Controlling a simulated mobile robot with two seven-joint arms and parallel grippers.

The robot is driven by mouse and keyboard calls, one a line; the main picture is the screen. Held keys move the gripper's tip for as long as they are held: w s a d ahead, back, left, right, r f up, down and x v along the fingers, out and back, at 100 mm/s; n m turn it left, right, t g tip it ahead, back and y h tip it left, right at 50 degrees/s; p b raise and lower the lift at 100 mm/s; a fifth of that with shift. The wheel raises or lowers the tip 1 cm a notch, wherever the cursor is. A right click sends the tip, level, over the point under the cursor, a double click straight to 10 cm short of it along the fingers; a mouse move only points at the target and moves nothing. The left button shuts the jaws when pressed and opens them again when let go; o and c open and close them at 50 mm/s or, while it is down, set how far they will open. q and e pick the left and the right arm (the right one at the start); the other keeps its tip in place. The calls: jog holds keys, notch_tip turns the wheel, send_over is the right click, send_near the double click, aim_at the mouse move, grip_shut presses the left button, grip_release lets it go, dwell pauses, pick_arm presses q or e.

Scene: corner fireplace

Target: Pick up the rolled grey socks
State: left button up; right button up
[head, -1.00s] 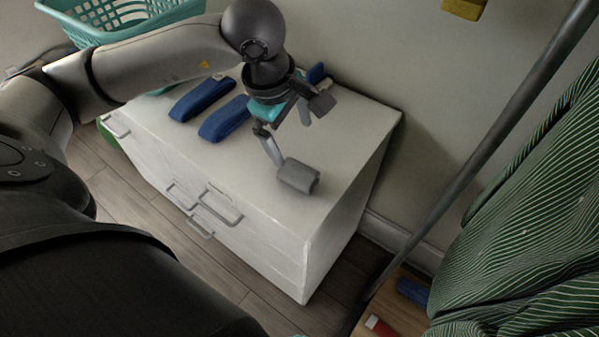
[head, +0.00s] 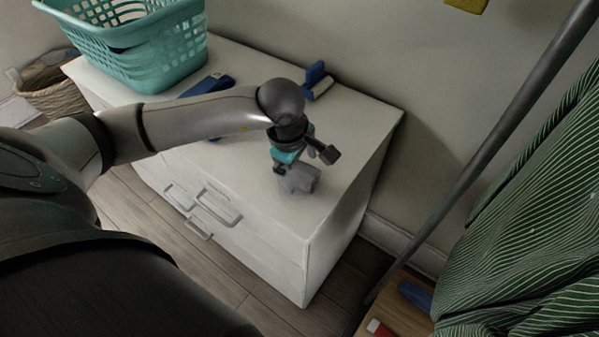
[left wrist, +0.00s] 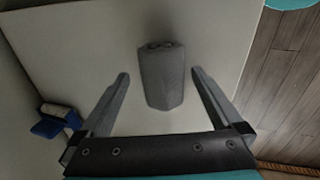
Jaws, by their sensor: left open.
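The rolled grey socks (head: 300,179) lie on the white cabinet (head: 258,208), toward its front right part. My left gripper (head: 306,163) is open just above them, and its fingers partly cover them in the head view. In the left wrist view the socks (left wrist: 162,82) lie lengthwise between the two spread fingers of the left gripper (left wrist: 160,73), with a gap on each side. The far end of the socks reaches beyond the fingertips. I cannot tell the remaining height. My right gripper is not in view.
A teal basket (head: 160,62) stands at the cabinet's back left. A blue item (head: 207,84) lies partly behind my arm. A blue brush-like thing (head: 316,78) is near the wall. A grey pole (head: 480,150) and green striped cloth (head: 530,220) are at right.

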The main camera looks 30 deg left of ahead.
pick_arm(q)
jog(key=shift+x, duration=0.85)
jog(key=shift+c, duration=0.2)
jog(key=c, duration=1.1)
